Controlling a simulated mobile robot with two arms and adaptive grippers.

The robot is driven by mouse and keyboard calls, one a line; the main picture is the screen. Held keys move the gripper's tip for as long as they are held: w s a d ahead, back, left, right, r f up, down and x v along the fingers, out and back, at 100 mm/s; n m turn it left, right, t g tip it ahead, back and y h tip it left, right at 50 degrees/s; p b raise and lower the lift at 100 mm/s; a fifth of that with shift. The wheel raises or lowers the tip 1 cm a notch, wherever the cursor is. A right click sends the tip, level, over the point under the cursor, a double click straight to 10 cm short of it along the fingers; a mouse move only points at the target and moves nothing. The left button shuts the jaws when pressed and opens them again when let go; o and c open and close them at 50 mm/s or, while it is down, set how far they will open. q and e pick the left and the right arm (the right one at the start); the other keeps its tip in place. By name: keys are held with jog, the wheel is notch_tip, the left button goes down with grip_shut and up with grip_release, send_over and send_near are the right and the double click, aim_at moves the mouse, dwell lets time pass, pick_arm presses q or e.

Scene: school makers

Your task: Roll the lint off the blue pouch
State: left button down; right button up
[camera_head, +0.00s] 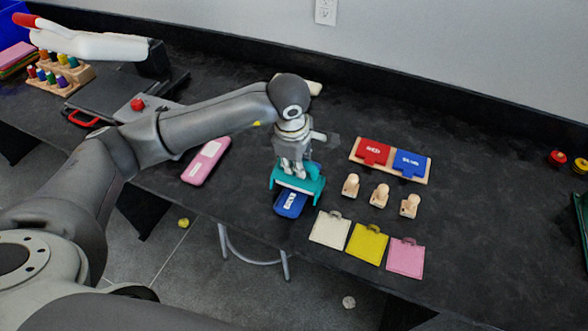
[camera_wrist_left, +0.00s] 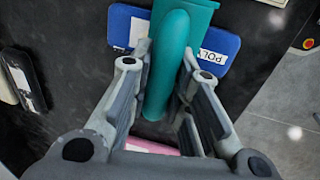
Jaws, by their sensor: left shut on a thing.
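The blue pouch (camera_head: 290,204) lies flat near the front edge of the dark table, with a white label on it. In the left wrist view the blue pouch (camera_wrist_left: 225,48) shows on both sides of a teal handle. My left gripper (camera_head: 293,166) is shut on the teal lint roller (camera_head: 313,186), whose handle (camera_wrist_left: 172,70) runs between the fingers in the wrist view. The roller is over the far part of the pouch and hides it. I cannot tell whether the roller touches it, nor see any lint. My right gripper is not in view.
A pink case (camera_head: 206,160) lies left of the roller. To the right are a wooden tray with a red piece (camera_head: 373,152) and a blue piece (camera_head: 410,163), several wooden pegs, and cream, yellow (camera_head: 367,243) and pink (camera_head: 405,257) pouches. The front table edge is close.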

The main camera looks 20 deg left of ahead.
pick_arm(q)
jog(key=shift+w+d+f+b, duration=0.1)
jog(key=shift+w+b, duration=0.85)
jog(key=shift+w, duration=1.1)
jog(key=shift+w+d+b, duration=0.1)
jog(key=shift+w+b, duration=0.85)
jog(key=shift+w, duration=1.1)
notch_tip(320, 180, up, 7)
jog(key=p, duration=0.3)
jog(key=shift+p, duration=0.3)
